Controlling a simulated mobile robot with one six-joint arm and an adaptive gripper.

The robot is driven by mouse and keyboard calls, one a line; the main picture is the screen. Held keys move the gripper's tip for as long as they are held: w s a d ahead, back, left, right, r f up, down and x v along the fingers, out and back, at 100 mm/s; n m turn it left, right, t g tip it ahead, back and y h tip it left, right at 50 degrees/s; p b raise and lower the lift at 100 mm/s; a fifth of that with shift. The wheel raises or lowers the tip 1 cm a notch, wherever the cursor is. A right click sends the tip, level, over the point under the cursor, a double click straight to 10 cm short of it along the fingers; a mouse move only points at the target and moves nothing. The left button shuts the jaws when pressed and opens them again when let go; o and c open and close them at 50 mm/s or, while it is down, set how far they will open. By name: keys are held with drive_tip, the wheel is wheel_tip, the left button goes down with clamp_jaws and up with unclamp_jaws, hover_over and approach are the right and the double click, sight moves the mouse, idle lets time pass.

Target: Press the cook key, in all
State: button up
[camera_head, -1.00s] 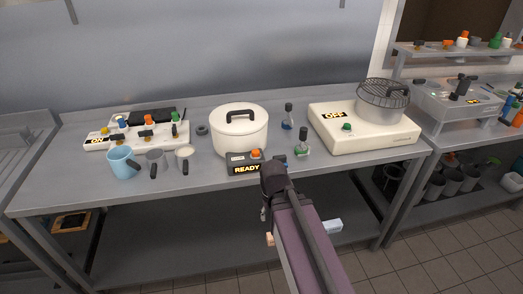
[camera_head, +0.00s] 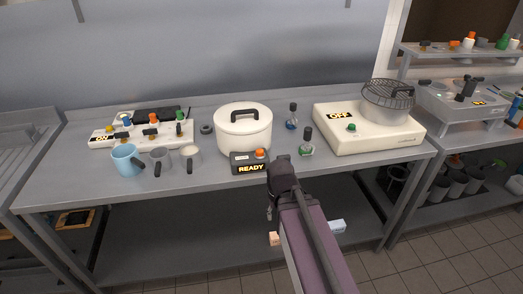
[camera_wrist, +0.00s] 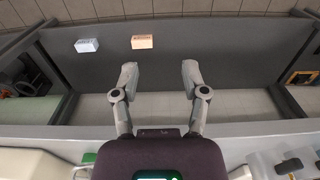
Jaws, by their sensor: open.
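A white lidded cooker (camera_head: 243,137) stands on the steel table. Its dark control box (camera_head: 250,168) at the front reads READY and carries an orange key (camera_head: 260,153) on top. No lettering shows on that key. My gripper (camera_head: 270,208) hangs just off the table's front edge, to the right of and below the control box, apart from it. In the wrist view my gripper (camera_wrist: 159,75) is open and empty, its two fingers pointing toward the floor. The orange key does not show in the wrist view.
A white hot plate reading OFF (camera_head: 340,140) is farther right. A blue mug (camera_head: 126,161) and two small grey cups are at left. Two small boxes (camera_wrist: 87,45) (camera_wrist: 142,41) lie below.

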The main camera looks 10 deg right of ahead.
clamp_jaws()
drive_tip(key=shift+d, duration=0.1)
idle(1.0)
